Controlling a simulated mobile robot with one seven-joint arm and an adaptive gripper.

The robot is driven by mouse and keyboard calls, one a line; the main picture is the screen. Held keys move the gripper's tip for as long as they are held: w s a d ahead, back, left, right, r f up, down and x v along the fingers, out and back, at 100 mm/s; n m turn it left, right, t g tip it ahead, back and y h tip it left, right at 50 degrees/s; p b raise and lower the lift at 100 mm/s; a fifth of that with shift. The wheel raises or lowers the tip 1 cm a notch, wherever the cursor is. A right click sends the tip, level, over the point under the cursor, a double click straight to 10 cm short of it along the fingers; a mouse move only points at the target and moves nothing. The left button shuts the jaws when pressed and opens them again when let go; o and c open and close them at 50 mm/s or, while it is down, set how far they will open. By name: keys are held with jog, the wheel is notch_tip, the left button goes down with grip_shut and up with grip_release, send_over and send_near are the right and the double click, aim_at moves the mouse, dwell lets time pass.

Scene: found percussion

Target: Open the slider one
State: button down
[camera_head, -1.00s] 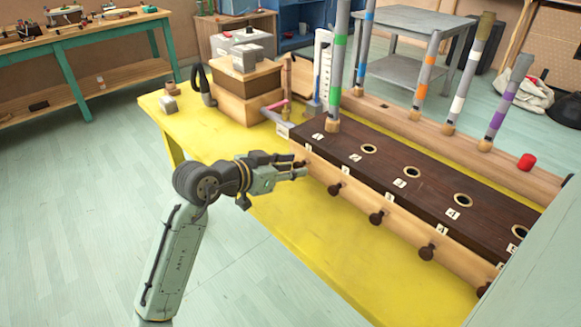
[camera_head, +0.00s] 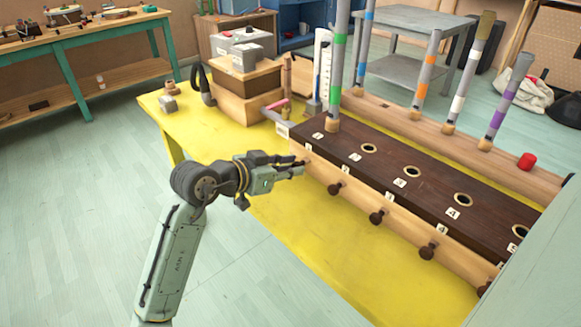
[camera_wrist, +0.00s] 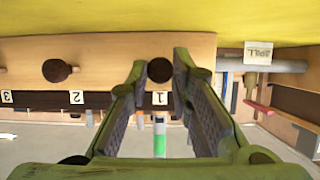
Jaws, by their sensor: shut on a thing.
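The dark wooden box (camera_head: 390,165) has numbered labels on top and a pale wooden front with a row of dark round knobs. My gripper (camera_head: 301,168) is at the left end of this front, at the slider one knob. In the wrist view, the slider one knob (camera_wrist: 159,70) sits between the fingertips of my gripper (camera_wrist: 160,72), above label 1. The fingers are shut on it. In the head view the fingers mostly hide this knob. A grey tube with a green band (camera_head: 337,70) stands upright at the label 1 position.
Other slider knobs, such as the second knob (camera_head: 335,189) and third knob (camera_head: 376,218), stick out to the right. The yellow table (camera_head: 330,240) is clear in front. Wooden boxes (camera_head: 249,80) stand behind left. Several banded tubes stand in a rail (camera_head: 400,116) behind.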

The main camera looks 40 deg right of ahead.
jog(key=shift+a+f+b, duration=0.1)
jog(key=shift+a+b, duration=0.4)
jog(key=shift+a, duration=0.7)
jog(key=shift+s+a, duration=0.1)
jog(key=shift+a, duration=0.05)
jog(key=c, duration=1.4)
grip_release()
jog(key=v, duration=1.2)
